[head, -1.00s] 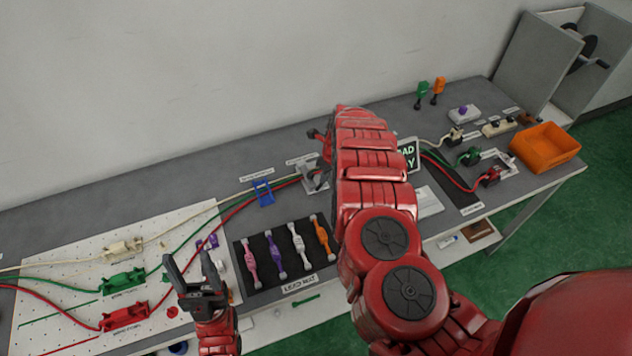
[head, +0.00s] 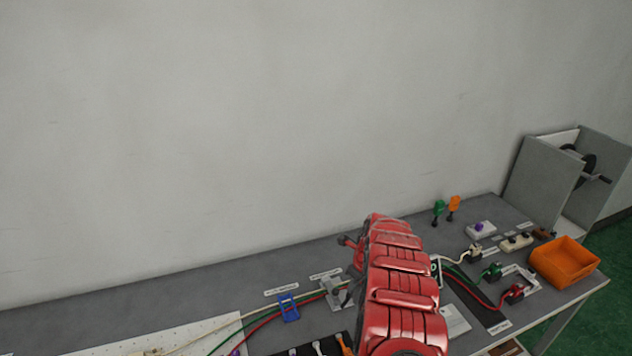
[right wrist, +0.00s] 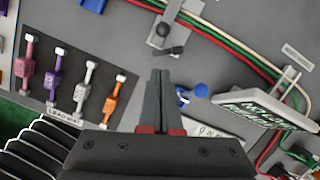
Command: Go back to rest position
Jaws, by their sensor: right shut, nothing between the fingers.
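My right gripper (right wrist: 160,72) shows in the right wrist view with its two dark fingers together and nothing between them. It is above the grey bench, to the right of the dark mat (right wrist: 122,88) with its coloured leads. In the head view my red right arm rises from the bottom edge over the bench (head: 215,287) and hides what lies behind it; its fingers cannot be made out there. My left gripper is in neither current view.
A blue clip (head: 288,307) and a grey fixture (head: 334,292) guide white, green and red cables. A tilted sign (right wrist: 262,112) stands right of the right fingers. An orange bin (head: 564,262) is at the bench's right end. The wall behind is bare.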

